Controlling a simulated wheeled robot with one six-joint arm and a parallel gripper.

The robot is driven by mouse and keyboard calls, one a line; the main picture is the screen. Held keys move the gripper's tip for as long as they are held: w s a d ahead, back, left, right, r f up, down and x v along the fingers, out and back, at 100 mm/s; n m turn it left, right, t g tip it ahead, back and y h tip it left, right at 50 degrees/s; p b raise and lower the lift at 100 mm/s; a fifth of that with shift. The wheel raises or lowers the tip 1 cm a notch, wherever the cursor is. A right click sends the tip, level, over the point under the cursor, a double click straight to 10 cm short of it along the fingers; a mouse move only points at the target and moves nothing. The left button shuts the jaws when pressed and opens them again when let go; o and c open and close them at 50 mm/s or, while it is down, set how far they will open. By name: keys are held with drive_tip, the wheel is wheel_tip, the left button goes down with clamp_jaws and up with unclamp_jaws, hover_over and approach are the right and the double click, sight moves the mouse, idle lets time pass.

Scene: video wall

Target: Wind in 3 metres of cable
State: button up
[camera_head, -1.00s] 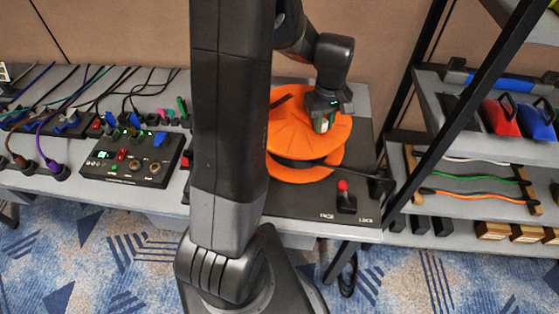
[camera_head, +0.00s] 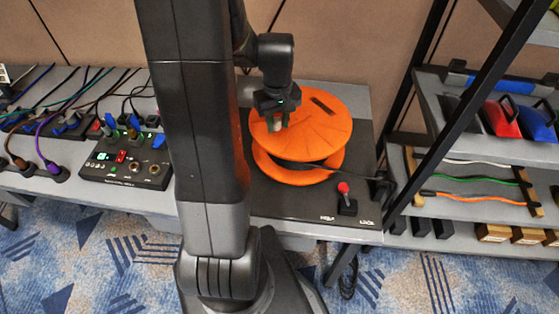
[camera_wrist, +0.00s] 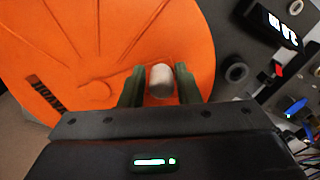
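The orange cable reel (camera_head: 325,135) lies flat on a dark base plate (camera_head: 290,205), with dark cable between its two discs. The cable (camera_head: 362,177) runs off to the right. My gripper (camera_head: 276,122) is over the left part of the top disc.
A control box (camera_head: 125,165) with lit buttons and several plugged cables are to the left. A black frame post (camera_head: 440,125) and shelves with cables (camera_head: 475,175) stand to the right. A dark box with blurred white marks (camera_wrist: 275,25) is in the wrist view.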

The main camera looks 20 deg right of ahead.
sight(287, 137)
drive_tip(key=o, duration=0.3)
drive_tip(key=shift+s+d, duration=0.1)
wheel_tip(287, 137, up, 7)
drive_tip(key=p, duration=0.5)
drive_tip(key=shift+r+p, duration=0.1)
drive_tip(key=shift+p, duration=0.2)
drive_tip(key=shift+f, duration=0.2)
wheel_tip(287, 137, down, 7)
drive_tip(key=b, duration=0.6)
drive_tip(key=shift+f, duration=0.1)
drive_tip(key=shift+s+d+r, duration=0.15)
drive_tip(key=shift+s+d, duration=0.2)
drive_tip(key=shift+s, duration=0.35)
drive_tip(key=shift+s+d+r, duration=0.1)
drive_tip(key=shift+s+d, duration=0.25)
drive_tip(key=shift+s, duration=0.35)
